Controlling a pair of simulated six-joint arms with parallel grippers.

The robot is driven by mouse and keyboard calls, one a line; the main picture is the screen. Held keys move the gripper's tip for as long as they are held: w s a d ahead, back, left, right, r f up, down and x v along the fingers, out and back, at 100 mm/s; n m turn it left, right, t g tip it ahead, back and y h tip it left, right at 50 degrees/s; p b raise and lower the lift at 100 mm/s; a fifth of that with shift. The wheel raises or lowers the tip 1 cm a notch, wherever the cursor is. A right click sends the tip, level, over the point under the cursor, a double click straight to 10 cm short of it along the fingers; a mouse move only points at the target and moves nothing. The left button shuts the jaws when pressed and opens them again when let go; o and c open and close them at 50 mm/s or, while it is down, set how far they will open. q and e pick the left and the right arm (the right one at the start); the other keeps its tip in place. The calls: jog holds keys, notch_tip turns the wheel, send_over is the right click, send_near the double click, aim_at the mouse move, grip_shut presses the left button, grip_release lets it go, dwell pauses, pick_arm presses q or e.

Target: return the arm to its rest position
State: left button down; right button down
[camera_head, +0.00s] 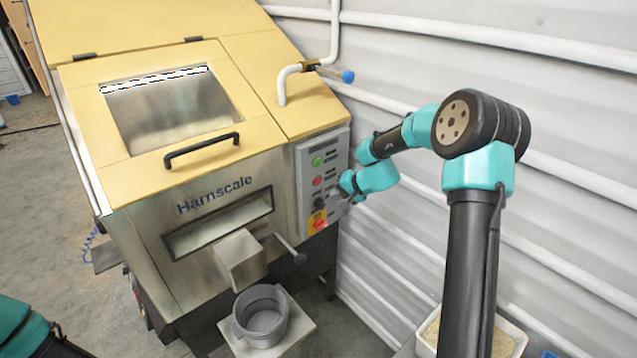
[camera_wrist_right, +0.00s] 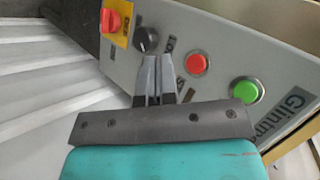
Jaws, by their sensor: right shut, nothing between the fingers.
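My right gripper (camera_wrist_right: 157,75) is shut and empty in the right wrist view. Its fingertips are just below the black knob (camera_wrist_right: 146,39) on the grey control panel, and I cannot tell whether they touch the panel. In the head view the right gripper (camera_head: 340,196) is small and partly hidden, close to the control panel (camera_head: 310,165). My right arm rises from the lower right and bends left toward the panel. Only a teal and black part of my left arm shows in the lower left corner; its gripper is out of view.
A yellow and steel hopper (camera_head: 145,185) with a closed windowed lid fills the left. A grey pot (camera_head: 261,315) stands under its spout (camera_head: 240,258). The panel has a red button (camera_wrist_right: 197,63), a green button (camera_wrist_right: 247,90) and a red switch (camera_wrist_right: 112,18). A corrugated wall (camera_head: 560,90) stands behind my right arm.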

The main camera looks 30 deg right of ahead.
dwell(0.6)
jog(key=s+a+f+n+g+h, duration=0.1)
jog(key=s+a+f, duration=0.25)
jog(key=f, duration=0.25)
jog(key=s+a+f+g, duration=0.2)
jog(key=s+f, duration=0.2)
jog(key=f, duration=0.1)
jog(key=s+a+f+n+g+h, duration=0.1)
jog(key=s+a+f, duration=0.15)
jog(key=f, duration=0.35)
jog(key=s+a+f+n+g, duration=0.1)
jog(key=s+a+f+n, duration=0.1)
jog(key=s+a+f, duration=0.3)
jog(key=s+a+f+n+g, duration=0.2)
jog(key=s+a+f, duration=0.2)
jog(key=s, duration=1)
jog(key=shift+a+f+n, duration=0.3)
jog(key=shift+a+f, duration=0.05)
jog(key=shift+a, duration=0.45)
